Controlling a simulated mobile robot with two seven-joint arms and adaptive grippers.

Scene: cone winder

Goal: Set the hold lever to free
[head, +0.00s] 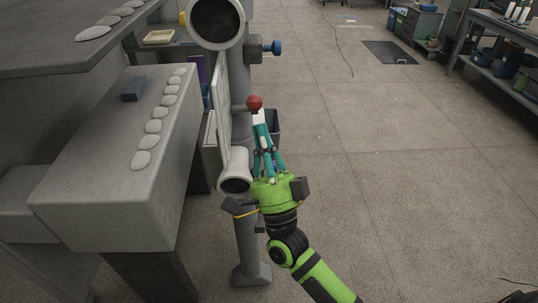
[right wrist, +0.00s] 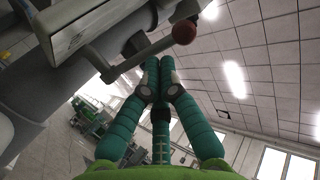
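A lever with a red ball knob (head: 254,102) sticks out from the grey column and looks like the hold lever. No label or marking can be read. In the right wrist view its grey rod runs up to the red knob (right wrist: 184,32) beside a white panel. My right gripper (head: 259,116) has a green body and teal fingers. Its fingertips point up just below the red knob. In the right wrist view the fingers (right wrist: 160,68) are drawn together with nothing visible between them, and the knob stands apart beyond the tips. My left gripper is not in view.
A blue knob (head: 275,47) sticks out higher on the grey column (head: 246,222). White tubes open above and below the lever. A grey machine bed (head: 110,190) with several pale, rounded pieces stands left. A dark bin is behind my gripper.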

